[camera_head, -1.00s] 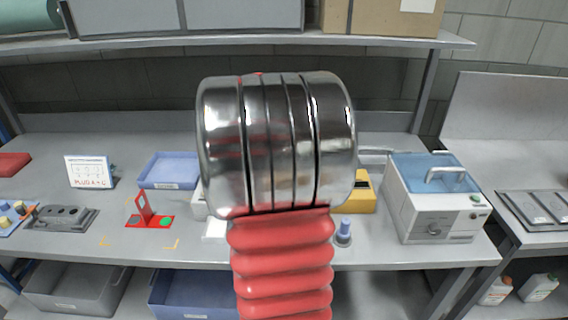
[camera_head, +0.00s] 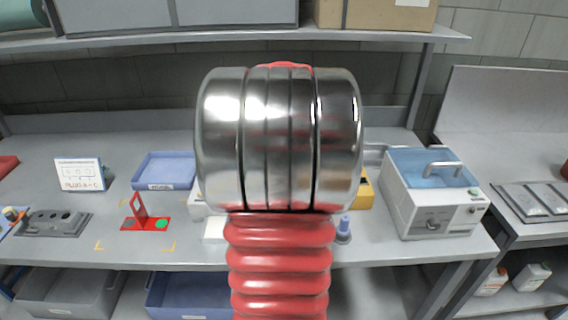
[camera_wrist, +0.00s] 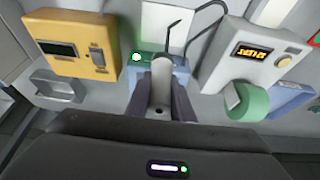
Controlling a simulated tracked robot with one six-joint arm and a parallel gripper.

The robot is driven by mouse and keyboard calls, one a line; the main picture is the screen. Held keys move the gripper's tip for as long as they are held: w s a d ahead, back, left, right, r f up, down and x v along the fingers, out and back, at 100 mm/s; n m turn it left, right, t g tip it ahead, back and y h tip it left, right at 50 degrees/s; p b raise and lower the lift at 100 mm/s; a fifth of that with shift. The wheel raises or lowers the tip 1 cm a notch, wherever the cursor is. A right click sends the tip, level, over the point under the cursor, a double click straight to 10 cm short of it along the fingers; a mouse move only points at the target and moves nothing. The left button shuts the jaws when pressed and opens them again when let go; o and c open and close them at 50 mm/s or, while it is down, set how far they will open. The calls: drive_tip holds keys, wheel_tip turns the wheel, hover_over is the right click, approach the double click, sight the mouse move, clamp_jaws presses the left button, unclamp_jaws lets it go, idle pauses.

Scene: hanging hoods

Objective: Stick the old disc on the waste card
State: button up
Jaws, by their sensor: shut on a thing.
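In the wrist view my gripper (camera_wrist: 161,108) is shut on a pale grey cylindrical tool (camera_wrist: 161,78). The tool is in front of a blue block (camera_wrist: 181,76) with a green light; I cannot tell whether they touch. In the head view my arm hides the gripper. A red base with an upright red plate (camera_head: 142,207) and a green round spot (camera_head: 161,223) stands on the bench at the left. A small white card-like piece (camera_head: 214,231) lies partly behind my arm. I cannot tell for certain which things are the old disc and the waste card.
A yellow device (camera_wrist: 75,45) and a white device (camera_wrist: 258,52) with a green roll (camera_wrist: 246,103) flank the gripper, with dark bent wires (camera_wrist: 205,20) between. A lidded machine (camera_head: 432,195) stands right on the bench. A blue tray (camera_head: 166,170) stands back left.

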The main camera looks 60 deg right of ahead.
drive_tip(key=shift+f, duration=6.1)
drive_tip(key=shift+f, duration=0.15)
drive_tip(key=shift+r, duration=3.55)
